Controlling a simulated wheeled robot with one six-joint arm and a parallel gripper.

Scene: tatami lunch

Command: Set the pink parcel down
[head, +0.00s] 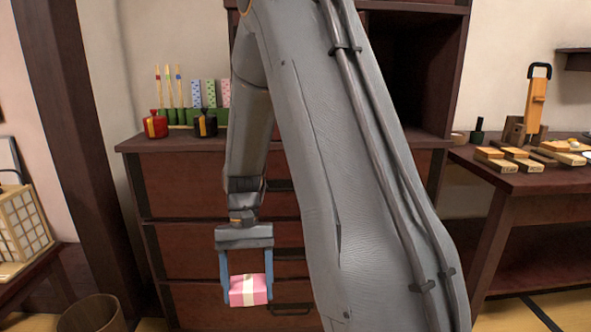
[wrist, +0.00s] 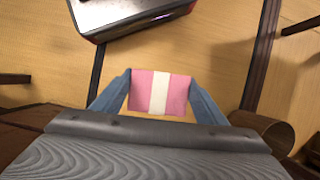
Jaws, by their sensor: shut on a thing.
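The pink parcel (head: 249,290) is a small pink block with a cream band around its middle. My gripper (head: 247,285) is shut on it, with a blue finger on each side, and points downward in front of the dark drawer chest. In the wrist view the parcel (wrist: 160,93) sits between the two blue fingertips, its band running across the middle. Tatami floor shows beyond it, and nothing is seen touching it from below.
The drawer chest (head: 190,143) bears red and black pots and several coloured boxes on its top. A round bin (head: 92,314) stands at lower left. A side table (head: 510,180) with wooden blocks is at right. A lantern (head: 22,228) is at far left.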

